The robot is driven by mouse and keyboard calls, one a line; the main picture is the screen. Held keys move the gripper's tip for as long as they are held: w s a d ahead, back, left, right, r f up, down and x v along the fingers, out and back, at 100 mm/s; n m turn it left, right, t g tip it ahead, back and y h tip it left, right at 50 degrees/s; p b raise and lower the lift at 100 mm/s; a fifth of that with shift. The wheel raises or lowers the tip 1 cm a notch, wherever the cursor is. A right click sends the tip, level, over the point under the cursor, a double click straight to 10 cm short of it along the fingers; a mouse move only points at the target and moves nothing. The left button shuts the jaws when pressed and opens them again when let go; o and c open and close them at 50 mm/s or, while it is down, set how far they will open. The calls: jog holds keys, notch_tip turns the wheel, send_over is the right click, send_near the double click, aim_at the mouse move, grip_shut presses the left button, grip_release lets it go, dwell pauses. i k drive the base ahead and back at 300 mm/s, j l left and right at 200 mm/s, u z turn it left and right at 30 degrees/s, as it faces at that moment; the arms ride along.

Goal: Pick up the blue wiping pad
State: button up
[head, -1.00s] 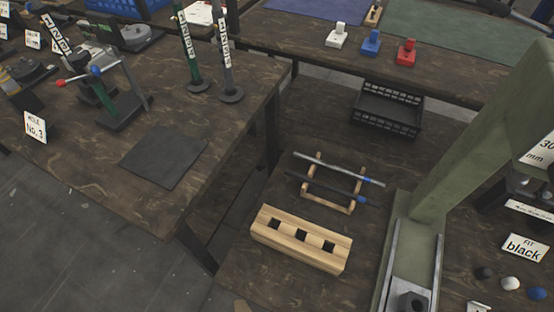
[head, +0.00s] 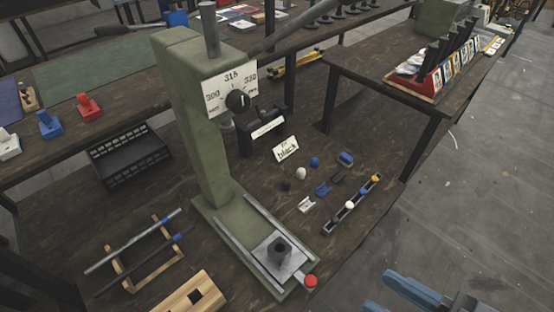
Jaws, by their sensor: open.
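A green press (head: 190,110) stands tall in the middle. A black crate (head: 130,160), a wooden rack with rods (head: 140,255) and a wooden block (head: 190,295) lie left of it. Small coloured parts (head: 322,189) lie to its right. Open floor (head: 470,190) is at the right.

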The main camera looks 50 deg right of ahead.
aim_at(345, 160)
jog(key=l+u, duration=0.25)
jog(key=l, duration=1.05)
jog(key=l+u, duration=0.2)
jog(key=l, duration=1.05)
jog(key=k, duration=0.05)
